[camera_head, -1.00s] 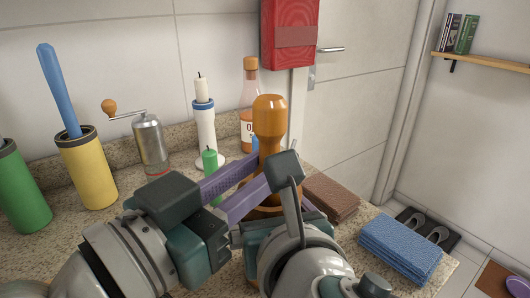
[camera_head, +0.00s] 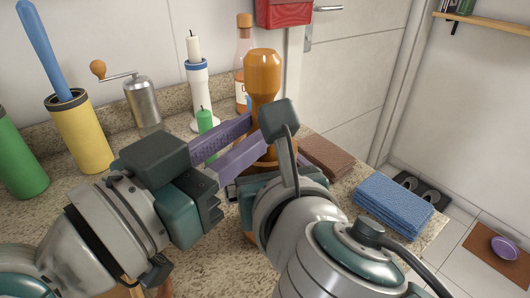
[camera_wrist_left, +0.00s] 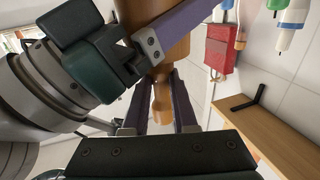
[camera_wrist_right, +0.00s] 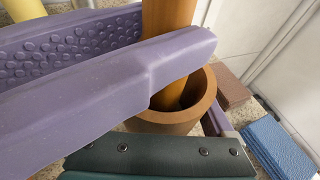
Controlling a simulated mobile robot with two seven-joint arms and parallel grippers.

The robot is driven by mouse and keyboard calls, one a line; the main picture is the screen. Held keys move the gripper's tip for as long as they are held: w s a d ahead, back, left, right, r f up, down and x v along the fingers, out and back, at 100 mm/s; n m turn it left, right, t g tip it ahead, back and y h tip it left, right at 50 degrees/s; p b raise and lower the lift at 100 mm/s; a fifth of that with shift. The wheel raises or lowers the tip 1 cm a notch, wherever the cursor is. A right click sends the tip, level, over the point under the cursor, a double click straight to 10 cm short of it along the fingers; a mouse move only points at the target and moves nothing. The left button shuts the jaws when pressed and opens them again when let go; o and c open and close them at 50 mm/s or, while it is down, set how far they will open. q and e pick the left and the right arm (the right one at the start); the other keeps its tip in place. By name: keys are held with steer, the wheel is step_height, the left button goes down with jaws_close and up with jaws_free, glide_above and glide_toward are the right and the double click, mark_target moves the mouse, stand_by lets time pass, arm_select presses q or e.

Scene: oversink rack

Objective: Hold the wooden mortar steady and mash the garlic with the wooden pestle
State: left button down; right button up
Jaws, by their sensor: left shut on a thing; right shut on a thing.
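The wooden pestle (camera_head: 263,78) stands about upright, its rounded knob on top. Its lower end goes down inside the wooden mortar (camera_wrist_right: 182,117), as the right wrist view shows. My left gripper (camera_head: 256,140) is shut on the pestle shaft, its purple fingers on either side, just above the mortar's rim. My right gripper (camera_head: 275,184) is shut on the mortar; its fingers are mostly hidden, though one purple finger (camera_wrist_right: 216,121) shows beside the mortar. The left wrist view shows the pestle (camera_wrist_left: 162,98) upside down between purple fingers. No garlic can be seen; the mortar's inside is mostly hidden.
A green candle (camera_head: 205,122), a white candle on a stand (camera_head: 199,90), a bottle (camera_head: 243,70) and a metal grinder (camera_head: 143,102) stand behind. A yellow container (camera_head: 80,135) is at left. A brown cloth (camera_head: 327,157) and blue cloth (camera_head: 395,206) lie at right.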

arm_select(q)
steer(key=shift+s+d+f, duration=0.1)
steer(key=shift+d+f, duration=0.05)
steer(key=shift+f, duration=0.2)
steer(key=shift+d, duration=0.2)
steer(key=shift+w+d, duration=0.1)
steer(key=shift+w, duration=0.3)
steer(key=shift+w+a, duration=0.1)
steer(key=shift+a, duration=0.35)
steer(key=shift+s+d, duration=0.25)
steer(key=shift+s, duration=0.05)
steer(key=shift+s+a, duration=0.15)
steer(key=shift+a, duration=0.1)
stand_by(0.4)
steer(key=shift+d, duration=0.1)
